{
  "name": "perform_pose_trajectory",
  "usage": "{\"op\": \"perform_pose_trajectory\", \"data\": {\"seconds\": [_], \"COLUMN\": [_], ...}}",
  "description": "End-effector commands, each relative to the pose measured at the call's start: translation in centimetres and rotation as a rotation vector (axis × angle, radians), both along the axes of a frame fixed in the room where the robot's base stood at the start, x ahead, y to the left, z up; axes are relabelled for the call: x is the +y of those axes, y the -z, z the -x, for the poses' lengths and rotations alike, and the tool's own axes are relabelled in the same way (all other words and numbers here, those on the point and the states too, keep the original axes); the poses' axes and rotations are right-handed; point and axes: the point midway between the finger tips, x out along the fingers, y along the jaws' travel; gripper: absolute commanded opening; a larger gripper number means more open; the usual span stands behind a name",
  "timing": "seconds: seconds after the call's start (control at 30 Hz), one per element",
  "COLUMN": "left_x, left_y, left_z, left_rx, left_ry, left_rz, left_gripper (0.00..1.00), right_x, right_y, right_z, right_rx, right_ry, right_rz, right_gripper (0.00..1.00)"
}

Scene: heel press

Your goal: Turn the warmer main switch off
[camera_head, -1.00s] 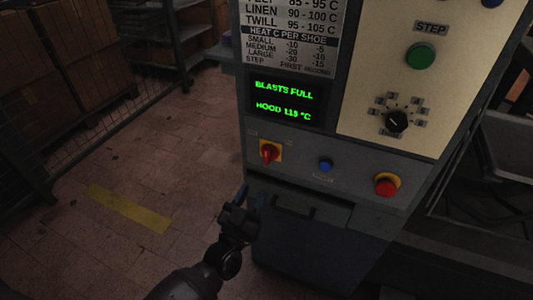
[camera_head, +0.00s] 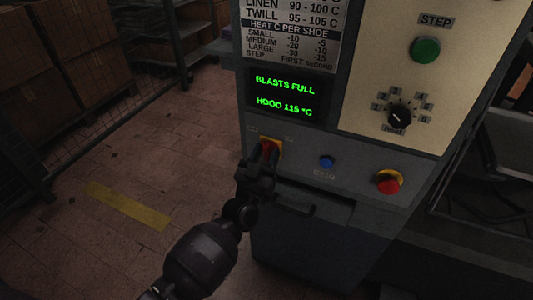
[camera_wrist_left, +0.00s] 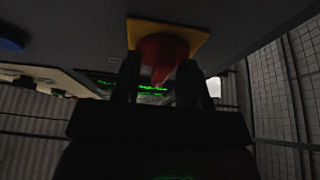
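The main switch is a red rotary knob on a yellow plate (camera_head: 277,146), low on the left of the machine's front panel. In the head view my left gripper (camera_head: 267,156) is at the knob and covers much of it. In the left wrist view the red knob (camera_wrist_left: 162,54) lies between the two dark fingers of my left gripper (camera_wrist_left: 163,82). The fingers are spread on either side of its narrow grip; contact is too dark to make out. My right gripper is not in view.
A green display (camera_head: 284,97) reads "BLASTS FULL" and "HOOD 115 °C". A blue button (camera_head: 326,162) and a red button on a yellow collar (camera_head: 388,182) sit right of the switch. A black dial (camera_head: 399,118) and green STEP button (camera_head: 425,50) are above. A handle (camera_head: 294,200) is below.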

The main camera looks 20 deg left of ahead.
Motion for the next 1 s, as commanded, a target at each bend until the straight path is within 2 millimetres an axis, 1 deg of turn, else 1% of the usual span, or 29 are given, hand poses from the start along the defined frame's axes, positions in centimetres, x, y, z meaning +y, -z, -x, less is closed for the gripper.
{"op": "perform_pose_trajectory", "data": {"seconds": [0.27,0.37,0.53,0.8,1.0], "left_x": [-0.01,0.0,0.0,-0.02,-0.03], "left_y": [-0.08,-0.08,-0.07,-0.11,-0.21], "left_z": [-0.15,-0.14,-0.13,-0.13,-0.13], "left_rx": [0.0,0.0,0.0,0.0,0.003], "left_ry": [0.0,0.0,0.0,0.0,0.0], "left_rz": [-0.001,-0.001,-0.001,0.012,0.082], "left_gripper": [0.39,0.27,0.01,0.0,0.0], "right_x": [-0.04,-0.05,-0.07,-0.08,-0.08], "right_y": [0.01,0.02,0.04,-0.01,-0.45], "right_z": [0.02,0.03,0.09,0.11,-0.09], "right_rx": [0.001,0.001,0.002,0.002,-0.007], "right_ry": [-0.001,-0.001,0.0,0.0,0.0], "right_rz": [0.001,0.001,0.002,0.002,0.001], "right_gripper": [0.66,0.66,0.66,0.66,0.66]}}
